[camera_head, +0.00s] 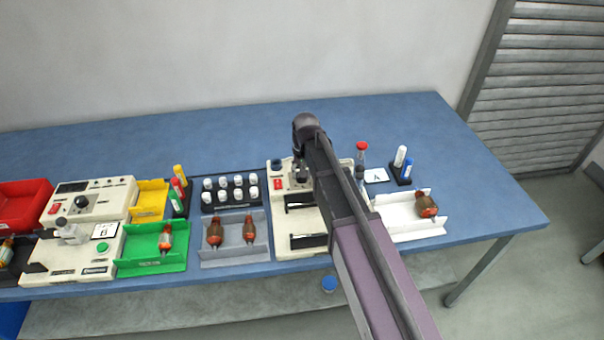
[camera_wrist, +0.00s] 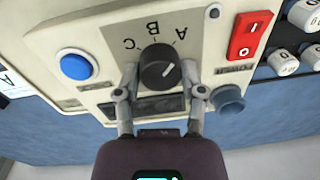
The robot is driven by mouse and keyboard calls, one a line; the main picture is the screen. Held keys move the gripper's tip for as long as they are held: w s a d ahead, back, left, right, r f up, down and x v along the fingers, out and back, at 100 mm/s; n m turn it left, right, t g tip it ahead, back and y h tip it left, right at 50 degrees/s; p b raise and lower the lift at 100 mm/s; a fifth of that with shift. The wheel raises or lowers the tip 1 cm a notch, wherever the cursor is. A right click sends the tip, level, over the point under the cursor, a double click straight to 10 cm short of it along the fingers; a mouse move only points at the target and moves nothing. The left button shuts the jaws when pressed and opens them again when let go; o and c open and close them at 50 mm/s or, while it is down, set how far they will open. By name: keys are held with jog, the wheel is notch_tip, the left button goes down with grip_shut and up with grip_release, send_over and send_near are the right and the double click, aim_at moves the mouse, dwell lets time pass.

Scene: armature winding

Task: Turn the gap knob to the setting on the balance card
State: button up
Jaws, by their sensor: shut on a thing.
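The gap knob (camera_wrist: 158,70) is black, on the cream panel of a machine (camera_head: 281,222). The letters A, B and C are printed around it, upside down in the wrist view. A short white line on the knob's right part slants up to the right; I cannot tell exactly which letter it matches. My gripper (camera_wrist: 159,74) has one finger on each side of the knob and is shut on it. In the head view my arm hides the knob. A white card (camera_head: 376,176) right of the machine reads A; it shows partly in the wrist view (camera_wrist: 12,82).
By the knob are a blue button (camera_wrist: 76,66), a red power switch (camera_wrist: 249,36) and a blue-grey round post (camera_wrist: 229,98). Another card (camera_head: 106,230) at the left reads B. A black rack of white caps (camera_head: 230,207) stands left of the machine, a white tray (camera_head: 398,214) right.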

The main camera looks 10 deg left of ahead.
jog(key=shift+s+m, duration=0.1)
jog(key=shift+m, duration=0.5)
jog(key=o, duration=1.2)
jog(key=shift+c, duration=0.2)
jog(key=shift+n, duration=0.3)
